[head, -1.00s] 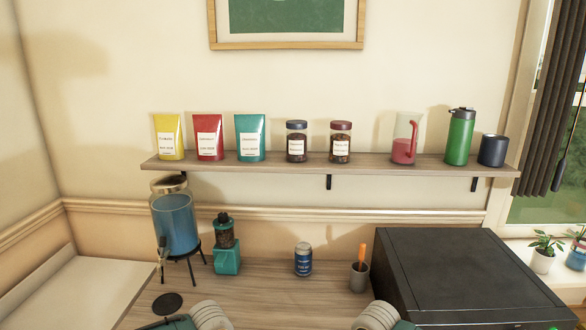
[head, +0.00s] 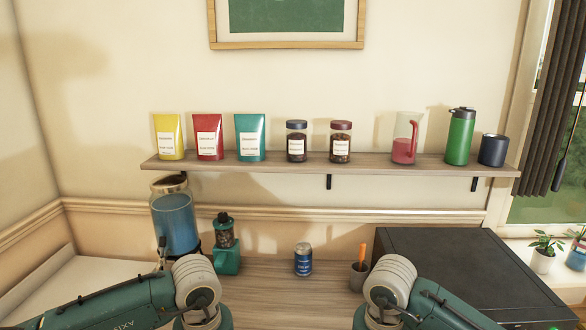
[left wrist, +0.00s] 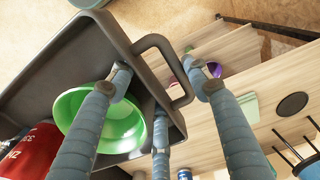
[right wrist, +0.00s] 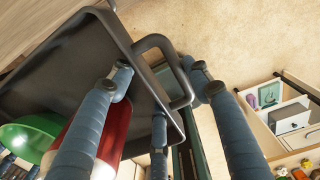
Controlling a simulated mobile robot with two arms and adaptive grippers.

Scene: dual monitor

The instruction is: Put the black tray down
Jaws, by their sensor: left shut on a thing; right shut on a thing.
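The black tray (left wrist: 55,62) shows in the left wrist view, with a green bowl (left wrist: 122,122) and a red can-like item (left wrist: 28,152) in it. In the right wrist view the tray (right wrist: 65,65) holds the same green bowl (right wrist: 28,135) and red item (right wrist: 112,130). My left gripper (left wrist: 160,85) is shut on one tray handle (left wrist: 185,70). My right gripper (right wrist: 160,85) is shut on the opposite handle (right wrist: 185,75). In the head view only my arms show at the bottom; the tray and both grippers are below the frame.
The wooden counter (head: 270,290) holds a blue drink dispenser (head: 175,220), a teal grinder (head: 226,245), a blue can (head: 303,260) and a cup with an orange item (head: 359,275). A large black box (head: 450,265) stands at right. A shelf (head: 330,164) hangs above.

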